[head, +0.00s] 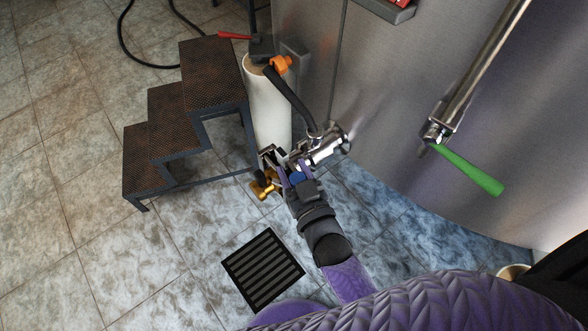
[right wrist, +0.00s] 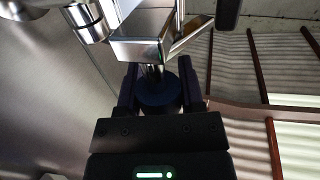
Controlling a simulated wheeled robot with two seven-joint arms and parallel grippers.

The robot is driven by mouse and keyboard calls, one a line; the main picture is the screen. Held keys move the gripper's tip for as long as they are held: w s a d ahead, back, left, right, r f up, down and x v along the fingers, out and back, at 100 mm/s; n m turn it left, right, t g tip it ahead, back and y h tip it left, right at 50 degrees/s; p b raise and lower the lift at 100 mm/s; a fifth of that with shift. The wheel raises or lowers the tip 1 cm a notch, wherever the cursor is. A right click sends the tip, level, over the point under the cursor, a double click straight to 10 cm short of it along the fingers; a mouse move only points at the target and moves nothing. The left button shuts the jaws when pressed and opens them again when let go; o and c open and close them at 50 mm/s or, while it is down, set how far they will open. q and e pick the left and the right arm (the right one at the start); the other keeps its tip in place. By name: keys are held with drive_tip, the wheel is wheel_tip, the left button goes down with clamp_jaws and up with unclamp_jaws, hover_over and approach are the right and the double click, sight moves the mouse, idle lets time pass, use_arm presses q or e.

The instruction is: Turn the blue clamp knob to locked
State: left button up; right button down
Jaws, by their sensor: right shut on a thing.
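The blue clamp knob (head: 296,178) sits at the lower end of the steel outlet fitting (head: 322,150) on the tank. In the head view it is mostly hidden by my right gripper (head: 291,171). In the right wrist view the knob (right wrist: 158,96) looks dark blue and round, on a short stem below a shiny metal clamp (right wrist: 150,40). My right gripper's two fingers stand on either side of the knob and are shut on it. I cannot tell from the frames how far the knob is turned. My left gripper is not in view.
The steel tank (head: 395,110) fills the right, with a green-handled valve (head: 468,170). A black hose with an orange collar (head: 280,64) rises from the fitting. A brass-coloured part (head: 264,186) is close left of the gripper. Steps (head: 208,75), a white cylinder (head: 268,110) and a floor drain (head: 262,270) are nearby.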

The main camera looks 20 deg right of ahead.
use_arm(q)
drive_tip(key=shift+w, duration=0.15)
use_arm(e)
drive_tip(key=shift+c, duration=1.1)
unclamp_jaws()
use_arm(q)
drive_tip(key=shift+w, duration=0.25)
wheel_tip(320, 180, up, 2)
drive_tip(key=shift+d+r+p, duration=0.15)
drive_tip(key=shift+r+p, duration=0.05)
drive_tip(key=shift+p, duration=1.05)
use_arm(e)
drive_tip(key=s, duration=1)
drive_tip(key=shift+d, duration=0.4)
